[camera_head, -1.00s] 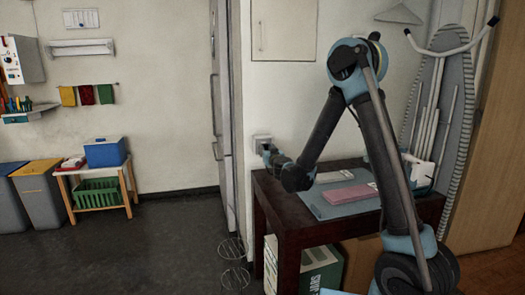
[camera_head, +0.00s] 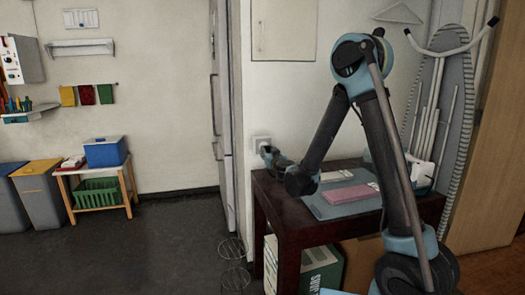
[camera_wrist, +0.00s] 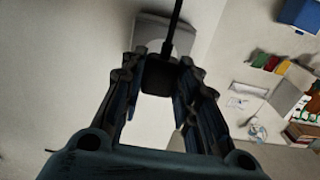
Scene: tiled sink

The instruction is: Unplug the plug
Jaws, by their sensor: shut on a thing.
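The plug (camera_wrist: 160,74) is a dark block with a black cord (camera_wrist: 177,18) running up from it in the wrist view. My gripper (camera_head: 268,152) is shut on the plug, with a finger on each side of it. Behind the plug is the grey-white wall socket (camera_wrist: 150,32). In the head view the socket (camera_head: 258,139) shows on the wall above the dark table, just left of my gripper tips. The plug is too small there to make out, and I cannot tell whether its prongs are still in the socket.
The dark table (camera_head: 284,222) stands under my arm, with a blue-grey mat (camera_head: 325,208) and a pink item (camera_head: 349,195) on it. A tall fridge-like unit (camera_head: 221,110) is close left of the socket. An ironing board (camera_head: 460,120) leans at the right.

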